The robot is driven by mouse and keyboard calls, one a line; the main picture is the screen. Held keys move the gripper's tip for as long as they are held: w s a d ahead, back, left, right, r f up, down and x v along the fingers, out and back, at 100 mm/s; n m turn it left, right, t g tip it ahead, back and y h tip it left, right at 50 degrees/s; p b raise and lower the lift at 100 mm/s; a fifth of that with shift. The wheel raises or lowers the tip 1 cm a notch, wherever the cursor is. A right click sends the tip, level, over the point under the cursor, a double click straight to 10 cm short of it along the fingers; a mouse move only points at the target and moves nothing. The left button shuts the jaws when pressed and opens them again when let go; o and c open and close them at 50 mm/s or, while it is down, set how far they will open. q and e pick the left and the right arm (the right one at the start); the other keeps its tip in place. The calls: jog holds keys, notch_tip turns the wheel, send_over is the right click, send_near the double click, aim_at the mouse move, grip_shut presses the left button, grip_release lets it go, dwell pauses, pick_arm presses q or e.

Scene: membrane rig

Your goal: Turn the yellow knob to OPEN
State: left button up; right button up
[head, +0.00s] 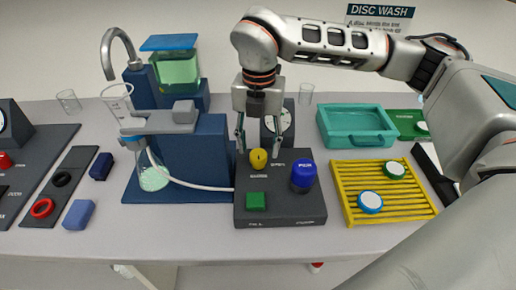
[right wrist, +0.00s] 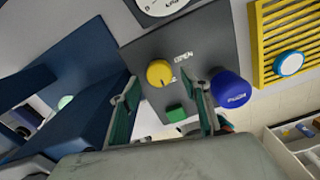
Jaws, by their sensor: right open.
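The yellow knob (head: 258,159) is on the dark grey control box (head: 282,214) in the middle of the table. In the right wrist view the yellow knob (right wrist: 160,73) shows near the word OPEN, with a white mark beside it. My right gripper (head: 256,150) is above the box with its fingers pointing down, open. In the right wrist view its two fingers (right wrist: 162,110) are apart, with the knob beyond and between them. I cannot tell whether they touch the knob. My left gripper is not in view.
A blue knob (head: 303,175) and a green button (head: 256,201) are close by on the same box. A glass flask (head: 152,173) with a white hose stands left. A yellow rack (head: 408,210) with discs and a teal tray (head: 356,142) are right.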

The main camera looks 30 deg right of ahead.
aim_at(258, 156)
jog(key=shift+f, duration=0.95)
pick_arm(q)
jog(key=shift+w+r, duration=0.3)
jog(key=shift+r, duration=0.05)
pick_arm(e)
jog(key=shift+f, duration=0.3)
jog(key=c, duration=1.1)
